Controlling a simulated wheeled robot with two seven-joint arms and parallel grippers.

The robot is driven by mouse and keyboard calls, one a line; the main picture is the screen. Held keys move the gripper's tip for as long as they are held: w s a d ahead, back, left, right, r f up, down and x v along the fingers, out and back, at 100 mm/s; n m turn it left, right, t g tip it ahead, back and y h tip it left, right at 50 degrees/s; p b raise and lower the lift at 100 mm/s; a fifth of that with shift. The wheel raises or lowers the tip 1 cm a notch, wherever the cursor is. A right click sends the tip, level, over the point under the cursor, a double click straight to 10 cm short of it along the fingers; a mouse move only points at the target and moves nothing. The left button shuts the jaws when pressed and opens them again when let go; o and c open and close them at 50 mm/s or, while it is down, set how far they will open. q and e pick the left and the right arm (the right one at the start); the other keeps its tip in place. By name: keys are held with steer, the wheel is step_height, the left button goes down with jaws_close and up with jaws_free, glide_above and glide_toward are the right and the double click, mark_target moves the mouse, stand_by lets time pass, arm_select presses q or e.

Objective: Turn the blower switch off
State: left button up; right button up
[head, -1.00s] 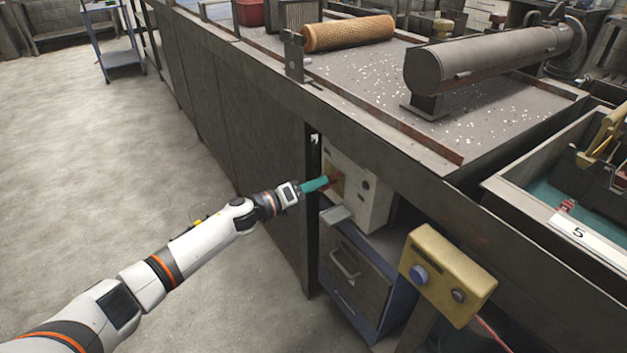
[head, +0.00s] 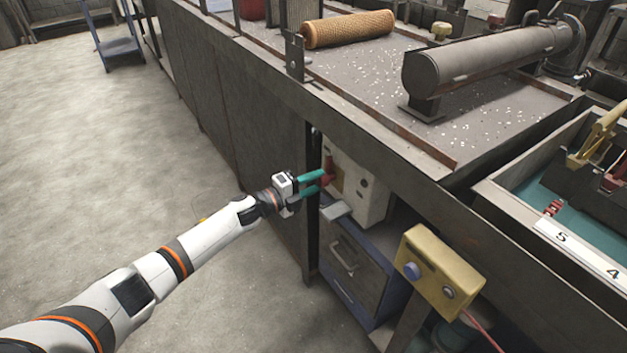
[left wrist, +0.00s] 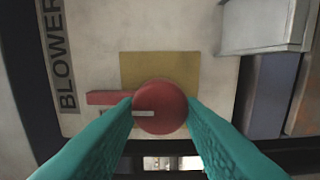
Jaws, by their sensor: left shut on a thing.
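The blower switch is a round red knob with a pointer arm and a pale mark, on a yellow plate (left wrist: 185,66). In the left wrist view the knob (left wrist: 160,104) sits between the teal fingertips, its pointer toward the left and the BLOWER label (left wrist: 58,55). In the head view the red switch (head: 328,163) is on the pale control box (head: 366,205), with its pointer standing up. My left gripper (head: 325,177) is shut on the knob, one finger on each side. My right gripper is not in view.
A small grey ledge (head: 336,212) juts out just below the switch. A drawer cabinet (head: 352,262) stands under the box. A yellow button box (head: 440,272) is to the right. The bench edge (head: 385,140) overhangs above. The floor (head: 110,170) at left is open.

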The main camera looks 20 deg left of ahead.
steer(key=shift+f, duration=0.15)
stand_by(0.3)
arm_select(q)
steer(key=o, duration=1)
steer(key=shift+s+a, duration=0.4)
steer(key=shift+s, duration=0.05)
steer(key=p+v, duration=0.1)
steer(key=v, duration=1)
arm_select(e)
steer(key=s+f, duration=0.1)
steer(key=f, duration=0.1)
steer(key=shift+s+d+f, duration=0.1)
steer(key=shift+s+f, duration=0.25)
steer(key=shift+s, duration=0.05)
